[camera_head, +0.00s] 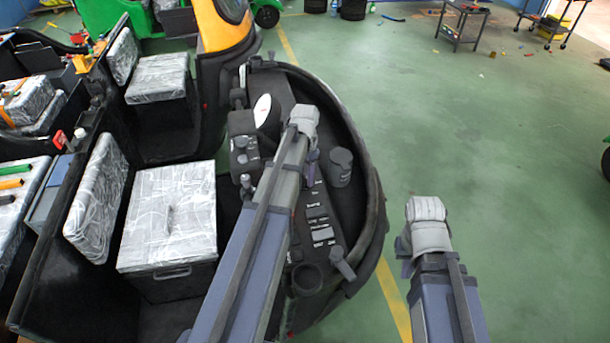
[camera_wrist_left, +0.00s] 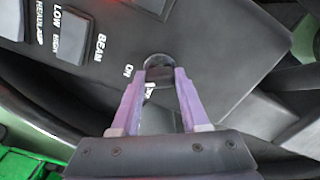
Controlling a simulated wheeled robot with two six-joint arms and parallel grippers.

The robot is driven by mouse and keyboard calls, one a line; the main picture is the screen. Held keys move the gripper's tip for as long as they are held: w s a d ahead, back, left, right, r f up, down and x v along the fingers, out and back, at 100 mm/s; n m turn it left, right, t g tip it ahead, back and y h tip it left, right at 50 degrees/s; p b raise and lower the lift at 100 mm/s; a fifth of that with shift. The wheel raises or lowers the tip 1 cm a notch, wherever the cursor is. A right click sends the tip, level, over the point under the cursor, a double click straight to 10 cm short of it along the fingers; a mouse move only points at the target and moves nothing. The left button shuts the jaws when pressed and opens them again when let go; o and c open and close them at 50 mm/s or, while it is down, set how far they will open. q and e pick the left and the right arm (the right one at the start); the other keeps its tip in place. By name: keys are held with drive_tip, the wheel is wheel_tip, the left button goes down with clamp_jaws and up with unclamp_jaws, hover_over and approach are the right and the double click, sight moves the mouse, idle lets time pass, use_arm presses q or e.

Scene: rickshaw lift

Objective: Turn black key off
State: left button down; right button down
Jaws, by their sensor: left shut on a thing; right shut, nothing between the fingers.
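The black key (camera_wrist_left: 158,61) sits in the dark dashboard panel (camera_head: 312,214), beside the white ON and OFF markings in the left wrist view. My left gripper (camera_wrist_left: 160,76) has its purple fingers shut on the key, one finger on each side. In the head view my left arm reaches over the dashboard and hides the key; the purple fingers (camera_head: 312,165) show just below the wrist. My right gripper (camera_head: 425,212) is held over the open floor right of the vehicle, apart from it, and is shut and empty; its fingertips are mostly hidden.
Labelled switches (camera_wrist_left: 70,36) lie left of the key. A dark cup-like cylinder (camera_head: 340,166) and a lever (camera_head: 342,262) stand on the dashboard. The black curved rim (camera_head: 372,205) borders it. A plastic-wrapped seat (camera_head: 168,215) is at left.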

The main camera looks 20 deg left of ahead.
sight(305, 176)
use_arm(q)
drive_tip(key=shift+n, duration=0.3)
drive_tip(key=n, duration=0.5)
drive_tip(key=shift+n, duration=0.3)
drive_tip(key=n, duration=0.5)
drive_tip(key=shift+n, duration=0.3)
drive_tip(key=shift+c, duration=2)
unclamp_jaws()
drive_tip(key=shift+r, duration=0.1)
wheel_tip(305, 176, up, 8)
drive_tip(key=p, duration=0.8)
drive_tip(key=shift+f, duration=0.2)
